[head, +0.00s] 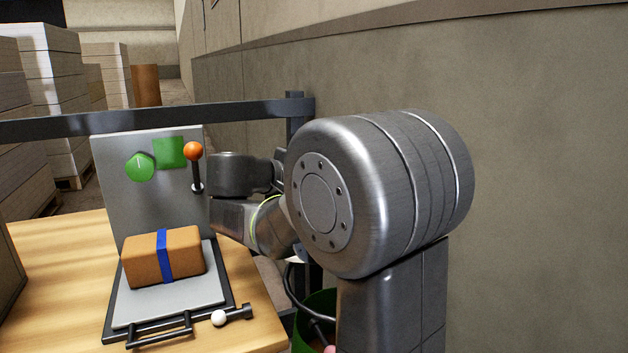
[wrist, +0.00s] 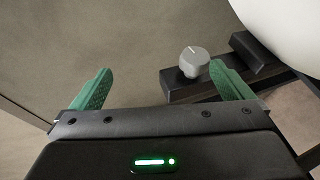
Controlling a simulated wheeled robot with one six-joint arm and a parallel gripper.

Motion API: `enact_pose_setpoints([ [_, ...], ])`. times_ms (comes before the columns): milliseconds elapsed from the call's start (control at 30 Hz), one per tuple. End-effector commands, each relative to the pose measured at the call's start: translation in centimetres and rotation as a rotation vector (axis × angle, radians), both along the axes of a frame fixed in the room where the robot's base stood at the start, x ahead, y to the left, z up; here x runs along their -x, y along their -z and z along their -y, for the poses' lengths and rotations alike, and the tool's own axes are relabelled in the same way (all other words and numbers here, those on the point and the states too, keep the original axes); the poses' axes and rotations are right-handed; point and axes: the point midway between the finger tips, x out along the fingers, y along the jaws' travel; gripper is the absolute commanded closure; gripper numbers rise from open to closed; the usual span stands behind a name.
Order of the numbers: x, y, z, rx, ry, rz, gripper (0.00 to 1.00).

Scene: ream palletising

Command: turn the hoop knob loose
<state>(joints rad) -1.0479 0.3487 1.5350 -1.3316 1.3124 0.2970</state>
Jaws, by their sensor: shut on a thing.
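The hoop knob (wrist: 194,62), a grey round knob with a white pointer line, stands on a dark bar (wrist: 190,92) in the wrist view. My gripper (wrist: 160,72) has two green fingers, set wide apart in the picture, with the knob between them and close to the right finger. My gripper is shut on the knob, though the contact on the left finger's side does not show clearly. In the head view my own arm hides the gripper and the knob.
A grey panel (head: 115,190) carries a green dial (head: 140,167) and an orange-tipped lever (head: 194,152). A strapped brown parcel (head: 190,248) lies on a tray on the wooden table (head: 52,262). A dark rail (head: 100,123) crosses behind. A white rounded body (wrist: 290,30) is close at right.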

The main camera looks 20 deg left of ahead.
Motion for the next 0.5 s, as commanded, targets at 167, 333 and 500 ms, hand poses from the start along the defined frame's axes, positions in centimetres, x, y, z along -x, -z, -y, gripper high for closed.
enact_pose_setpoints([
  [167, 0.9, -1.7, 0.1, -0.004, 0.008, 0.015, 0.44],
  [333, 1.9, -2.1, -0.2, -0.003, 0.006, 0.012, 0.44],
  [500, 2.9, -2.6, -0.5, -0.002, 0.003, 0.010, 0.44],
])
